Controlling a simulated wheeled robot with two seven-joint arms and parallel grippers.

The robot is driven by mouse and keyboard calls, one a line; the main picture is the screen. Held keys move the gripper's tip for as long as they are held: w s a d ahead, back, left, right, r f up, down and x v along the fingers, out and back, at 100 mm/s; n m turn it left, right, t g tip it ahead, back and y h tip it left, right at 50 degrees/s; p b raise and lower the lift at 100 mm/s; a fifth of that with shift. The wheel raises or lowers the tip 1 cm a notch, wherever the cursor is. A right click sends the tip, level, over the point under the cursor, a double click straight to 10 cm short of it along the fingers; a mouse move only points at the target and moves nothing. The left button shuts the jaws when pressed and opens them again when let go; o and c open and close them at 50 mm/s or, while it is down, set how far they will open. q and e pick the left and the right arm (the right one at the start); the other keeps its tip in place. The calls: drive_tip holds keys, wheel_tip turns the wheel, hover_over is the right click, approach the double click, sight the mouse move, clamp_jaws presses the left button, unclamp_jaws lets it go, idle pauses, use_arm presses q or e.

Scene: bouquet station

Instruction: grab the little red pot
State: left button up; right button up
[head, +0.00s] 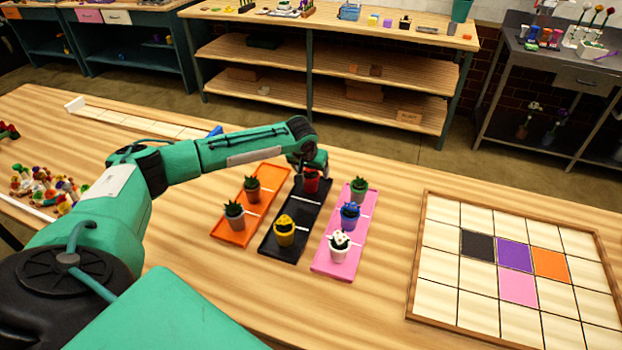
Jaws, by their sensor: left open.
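The little red pot (311,184) holds a small plant and stands at the far end of the black tray (268,246). My left gripper (312,168) is right above and around the top of the red pot, pointing down. It is open, and its fingers partly hide the plant. I cannot tell whether the fingers touch the pot. My right gripper is not in view.
A yellow pot (284,236) shares the black tray. The pink tray (330,268) on the right holds green, blue and white pots. A framed grid board (447,281) lies further right.

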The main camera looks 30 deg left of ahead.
use_arm(q)
drive_tip(key=shift+w+f, duration=0.1)
drive_tip(key=shift+f, duration=0.2)
drive_tip(key=c, duration=1.2)
drive_tip(key=shift+c, duration=0.4)
drive_tip(key=shift+r, duration=0.15)
